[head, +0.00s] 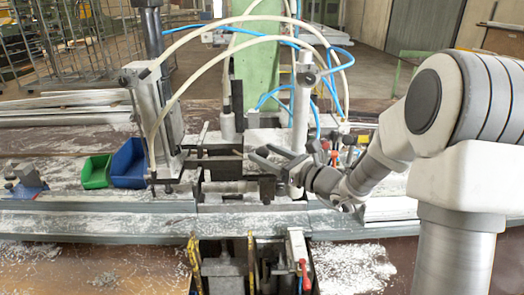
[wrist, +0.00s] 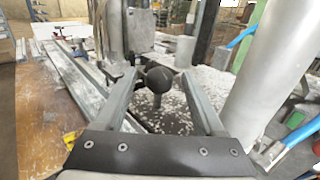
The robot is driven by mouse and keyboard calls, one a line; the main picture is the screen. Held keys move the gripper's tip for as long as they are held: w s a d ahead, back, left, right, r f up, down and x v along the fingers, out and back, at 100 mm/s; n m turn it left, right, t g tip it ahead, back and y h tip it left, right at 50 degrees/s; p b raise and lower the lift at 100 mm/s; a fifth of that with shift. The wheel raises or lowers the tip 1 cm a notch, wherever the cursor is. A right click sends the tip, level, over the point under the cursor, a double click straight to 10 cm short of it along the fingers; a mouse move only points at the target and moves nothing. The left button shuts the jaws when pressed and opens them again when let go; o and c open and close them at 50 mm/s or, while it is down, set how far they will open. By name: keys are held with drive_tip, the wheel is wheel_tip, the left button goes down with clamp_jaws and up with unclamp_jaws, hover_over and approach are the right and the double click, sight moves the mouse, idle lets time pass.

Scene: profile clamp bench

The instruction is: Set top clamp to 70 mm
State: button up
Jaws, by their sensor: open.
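The clamp unit (head: 222,165), dark blocks and bars, stands at the middle of the bench in the head view. I cannot tell which part is the top clamp, and no 70 mm scale is readable. In the wrist view a dark round knob (wrist: 160,77) on a short post shows between the fingers of my gripper (wrist: 158,76). The fingers are apart, one on each side of the knob, with no clear contact. In the head view my gripper (head: 272,158) reaches in from the right, its fingertips close to the right side of the clamp unit.
A grey upright cylinder (wrist: 268,70) stands close on the right in the wrist view. Blue and white hoses arch above the clamp unit. A green bin (head: 97,171) and a blue bin (head: 128,163) sit to the left. White chips litter the bench.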

drive_tip(key=shift+x, duration=0.9)
drive_tip(key=shift+c, duration=0.3)
clamp_jaws()
idle(0.6)
